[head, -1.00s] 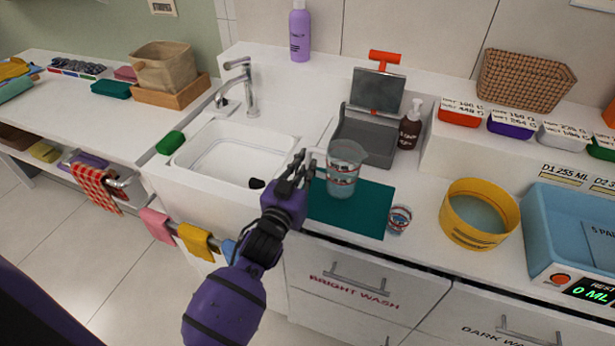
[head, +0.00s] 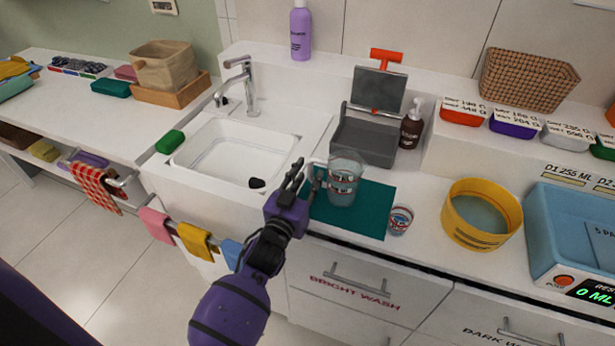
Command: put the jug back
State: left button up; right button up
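The clear jug (head: 344,182) with printed markings stands upright on the teal mat (head: 372,212), beside the sink. Its handle is on its left side, partly hidden by my gripper. My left gripper (head: 306,178) is at that handle, with its fingers spread apart on either side of it. The fingers look open, but exact contact is hard to see. My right gripper is not in view.
A small printed cup (head: 400,220) stands at the mat's right edge, with a yellow round tub (head: 480,215) beyond it. The grey open box (head: 366,135) and brown pump bottle (head: 411,126) stand behind. The sink (head: 236,152) is on the left.

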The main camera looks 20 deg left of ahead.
pick_arm(q)
jog(key=shift+r, duration=0.2)
jog(key=s, duration=1)
jog(key=shift+s+a+f+b, duration=0.1)
jog(key=shift+s+a+b, duration=0.1)
jog(key=shift+s+b, duration=0.15)
jog(key=s+f+g, duration=0.5)
jog(key=s+f, duration=0.7)
jog(key=s, duration=0.3)
jog(key=s+f+g, duration=0.4)
jog(key=s+f, duration=0.8)
jog(key=s, duration=0.3)
jog(key=shift+s+a+f+g+y, duration=0.25)
jog(key=shift+s+a+g+y, duration=0.05)
jog(key=shift+a+g, duration=0.15)
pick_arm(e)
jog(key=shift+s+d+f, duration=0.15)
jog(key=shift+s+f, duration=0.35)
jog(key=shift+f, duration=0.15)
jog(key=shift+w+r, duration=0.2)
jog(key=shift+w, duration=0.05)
pick_arm(q)
jog(key=shift+s, duration=0.1)
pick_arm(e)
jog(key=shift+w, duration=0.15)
